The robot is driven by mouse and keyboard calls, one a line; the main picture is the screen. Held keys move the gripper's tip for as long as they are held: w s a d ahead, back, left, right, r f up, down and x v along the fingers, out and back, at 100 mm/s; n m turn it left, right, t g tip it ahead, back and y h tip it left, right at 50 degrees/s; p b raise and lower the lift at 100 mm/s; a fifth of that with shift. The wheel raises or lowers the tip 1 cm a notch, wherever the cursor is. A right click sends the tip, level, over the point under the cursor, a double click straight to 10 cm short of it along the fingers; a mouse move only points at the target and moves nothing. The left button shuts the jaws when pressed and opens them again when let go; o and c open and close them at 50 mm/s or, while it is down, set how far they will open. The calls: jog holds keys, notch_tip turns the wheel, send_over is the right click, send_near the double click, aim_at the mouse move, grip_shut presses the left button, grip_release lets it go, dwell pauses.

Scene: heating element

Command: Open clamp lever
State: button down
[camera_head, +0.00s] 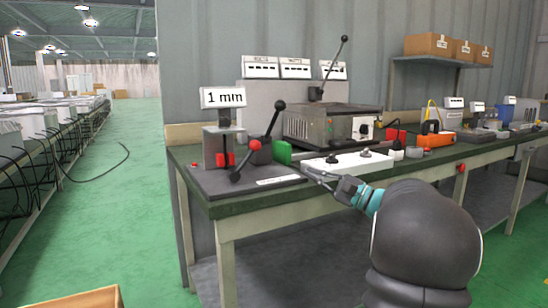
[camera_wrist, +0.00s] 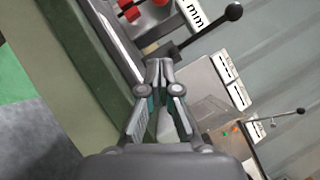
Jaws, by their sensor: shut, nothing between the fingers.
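The clamp fixture stands at the left end of the workbench under a "1 mm" sign (camera_head: 223,97). Its black clamp lever (camera_head: 271,125) rises to the upper right and ends in a black ball knob. In the wrist view the lever (camera_wrist: 208,28) runs to a black ball at the upper right, beyond my fingers. My gripper (camera_head: 308,172) is shut and empty, at the bench's front edge, right of the fixture and apart from the lever. In the wrist view my gripper (camera_wrist: 159,64) has its fingertips together.
The workbench (camera_head: 225,207) extends right. A metal machine (camera_head: 320,127) with a long upright lever stands behind. A white panel (camera_head: 335,161) lies near my gripper. An orange device (camera_head: 436,135) stands farther right. The green floor (camera_head: 130,180) at left is mostly clear.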

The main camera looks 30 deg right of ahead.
aim_at(248, 156)
jog(key=p+x, duration=0.1)
jog(key=x, duration=0.9)
jog(key=shift+a, duration=0.15)
jog(key=shift+w+a+r, duration=0.1)
jog(key=shift+a+r, duration=0.25)
jog(key=shift+a, duration=0.2)
jog(key=shift+a+r, duration=0.3)
jog(key=shift+a, duration=0.2)
jog(key=shift+w+a+r, duration=0.15)
jog(key=shift+a+r, duration=0.15)
jog(key=shift+a, duration=0.3)
jog(key=shift+d, duration=0.1)
